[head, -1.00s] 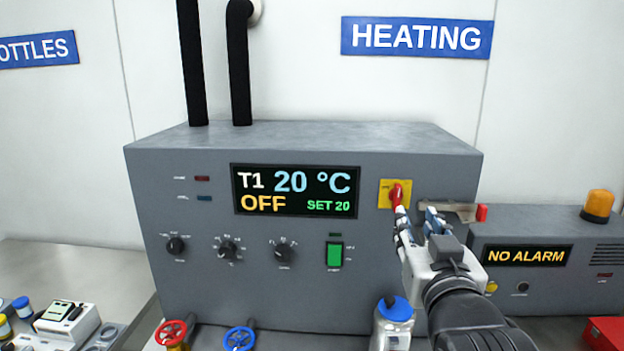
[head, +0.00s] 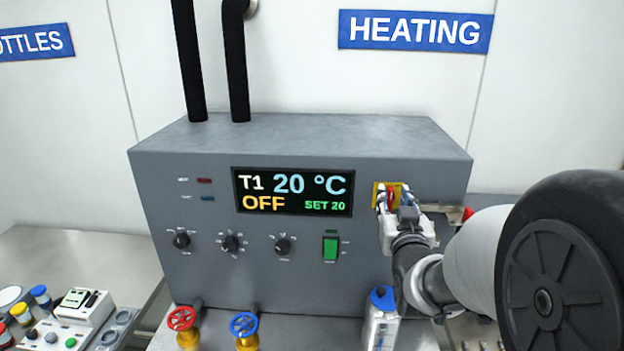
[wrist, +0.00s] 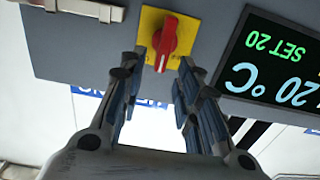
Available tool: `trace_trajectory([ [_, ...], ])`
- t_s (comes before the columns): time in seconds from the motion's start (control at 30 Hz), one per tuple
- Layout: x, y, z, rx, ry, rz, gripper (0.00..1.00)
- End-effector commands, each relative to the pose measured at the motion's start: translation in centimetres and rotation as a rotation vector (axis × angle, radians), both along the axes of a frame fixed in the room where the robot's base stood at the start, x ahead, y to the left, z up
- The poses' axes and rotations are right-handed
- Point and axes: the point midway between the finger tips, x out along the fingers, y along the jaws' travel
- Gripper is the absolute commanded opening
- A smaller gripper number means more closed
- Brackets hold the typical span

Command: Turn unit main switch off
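The main switch is a red rotary knob (wrist: 165,40) on a square yellow plate (wrist: 182,30), on the right of the grey heating unit's front panel (head: 200,275). In the wrist view, which is upside down, the knob's grip runs nearly vertical with a slight tilt. My gripper (wrist: 161,66) is open, with one finger on each side of the knob's near end; contact cannot be told. In the head view my gripper (head: 388,200) covers much of the plate, and a bit of red shows between the fingers. The display (head: 293,191) reads T1 20 °C, OFF, SET 20.
A green rocker switch (head: 330,248) and several black dials (head: 231,244) are on the same panel. A blue-capped bottle (head: 382,318) stands below my gripper. Red (head: 181,319) and blue (head: 243,324) valve wheels sit in front of the unit. A pale handle (wrist: 75,8) lies beside the switch.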

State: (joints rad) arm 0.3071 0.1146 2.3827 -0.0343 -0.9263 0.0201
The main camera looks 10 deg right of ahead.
Motion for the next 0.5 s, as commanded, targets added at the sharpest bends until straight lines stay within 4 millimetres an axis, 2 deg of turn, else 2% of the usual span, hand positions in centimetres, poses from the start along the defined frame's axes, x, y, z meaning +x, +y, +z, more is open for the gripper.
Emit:
trace_trajectory([
  [0.1,1.5,-0.4,0.0,0.000,0.000,0.000,0.31],
  [0.2,2.2,-0.6,0.0,0.000,0.000,0.000,0.31],
  [0.5,2.6,-0.7,0.1,0.000,0.000,0.000,0.31],
])
